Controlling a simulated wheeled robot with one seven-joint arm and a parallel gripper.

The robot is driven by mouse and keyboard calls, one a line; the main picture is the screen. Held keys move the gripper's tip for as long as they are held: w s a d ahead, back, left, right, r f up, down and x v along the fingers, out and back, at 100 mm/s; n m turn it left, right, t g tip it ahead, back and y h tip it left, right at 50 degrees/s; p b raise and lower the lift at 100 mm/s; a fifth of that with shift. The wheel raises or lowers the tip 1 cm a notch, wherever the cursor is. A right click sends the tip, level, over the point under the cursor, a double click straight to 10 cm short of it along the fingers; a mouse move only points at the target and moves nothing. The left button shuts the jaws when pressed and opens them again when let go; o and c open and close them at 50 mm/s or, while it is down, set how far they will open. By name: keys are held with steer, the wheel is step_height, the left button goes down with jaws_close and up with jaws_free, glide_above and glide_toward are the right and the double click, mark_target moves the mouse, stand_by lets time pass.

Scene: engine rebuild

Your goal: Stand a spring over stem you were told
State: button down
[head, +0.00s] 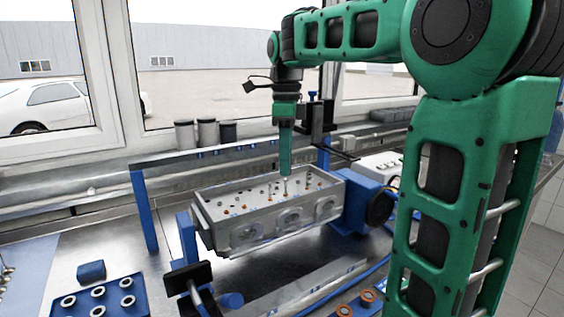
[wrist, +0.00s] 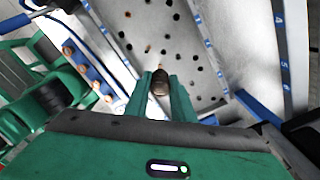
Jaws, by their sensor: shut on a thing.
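The grey cylinder head (head: 268,237) is held in a blue stand, its top face up, with several small stems and orange-tipped parts on it. My gripper (head: 285,176) points down over the middle-right of that face. In the wrist view its two green fingers are shut on a small dark brown coil-like piece, seemingly a spring (wrist: 160,84). Beyond it the holed top face (wrist: 190,45) shows. I cannot tell whether the held piece touches a stem; the stem under it is hidden in the wrist view.
A blue tray (head: 75,312) with several pale rings lies at lower left, beside a blue block (head: 91,271). Orange rings (head: 368,297) sit in a blue rack at lower right. A blue-framed rail stands behind the head, and dark cylinders (head: 207,133) stand on the sill.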

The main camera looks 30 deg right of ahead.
mark_target(286, 181)
steer(key=shift+f, duration=2.85)
stand_by(0.8)
steer(key=c, duration=1.4)
jaws_free()
steer(key=shift+c, duration=0.2)
step_height(286, 181, up, 8)
steer(key=shift+r, duration=0.2)
steer(key=shift+w+r, duration=0.2)
steer(key=shift+r, duration=0.85)
